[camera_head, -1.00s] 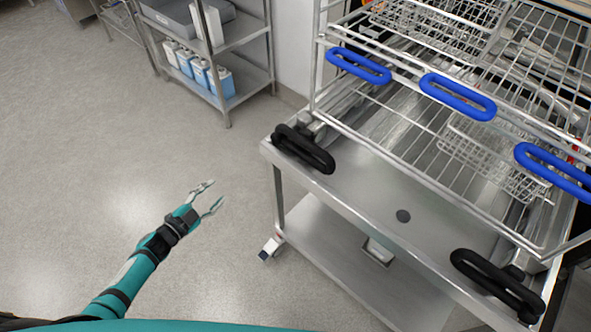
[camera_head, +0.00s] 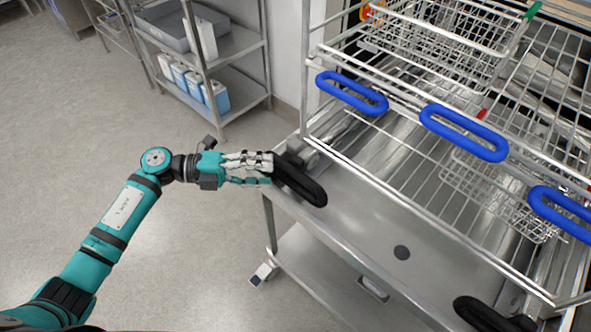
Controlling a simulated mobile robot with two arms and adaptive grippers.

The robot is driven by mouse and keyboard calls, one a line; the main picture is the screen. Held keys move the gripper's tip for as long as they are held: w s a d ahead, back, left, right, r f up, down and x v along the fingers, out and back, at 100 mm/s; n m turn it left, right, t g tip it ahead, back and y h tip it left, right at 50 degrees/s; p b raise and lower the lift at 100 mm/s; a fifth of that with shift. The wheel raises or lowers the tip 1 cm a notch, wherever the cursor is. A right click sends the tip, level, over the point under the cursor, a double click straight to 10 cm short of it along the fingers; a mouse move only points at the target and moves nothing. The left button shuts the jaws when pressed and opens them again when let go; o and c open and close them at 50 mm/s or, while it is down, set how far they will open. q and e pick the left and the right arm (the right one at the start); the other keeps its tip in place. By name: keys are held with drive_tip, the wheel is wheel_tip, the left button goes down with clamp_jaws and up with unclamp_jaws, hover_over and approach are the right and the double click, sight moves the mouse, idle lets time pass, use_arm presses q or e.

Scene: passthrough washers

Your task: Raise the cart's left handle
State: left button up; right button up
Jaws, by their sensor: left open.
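The cart (camera_head: 350,228) is a steel trolley with a flat top and a lower shelf. Its left handle, a black loop (camera_head: 301,181), lies low at the left end of the top's front edge. A second black handle (camera_head: 489,316) is at the bottom right. My left gripper (camera_head: 268,168) is open, with its fingertips at the left side of the left handle. I cannot tell whether they touch it. The fingers partly hide the handle's near end. My right gripper is not in view.
A wire rack with blue handles (camera_head: 463,132) stands on the cart. A steel shelf unit (camera_head: 237,47) holds a grey bin and white-and-blue containers (camera_head: 214,95) at the back left. The floor (camera_head: 70,150) at left is clear.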

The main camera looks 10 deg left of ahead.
sight(290, 175)
use_arm(q)
drive_tip(key=d, duration=0.5)
drive_tip(key=w+d+f+p, duration=0.1)
drive_tip(key=d, duration=0.1)
drive_tip(key=shift+w+d, duration=0.1)
drive_tip(key=shift+d, duration=0.2)
drive_tip(key=shift+c, duration=0.4)
drive_tip(key=shift+f, duration=0.1)
clamp_jaws()
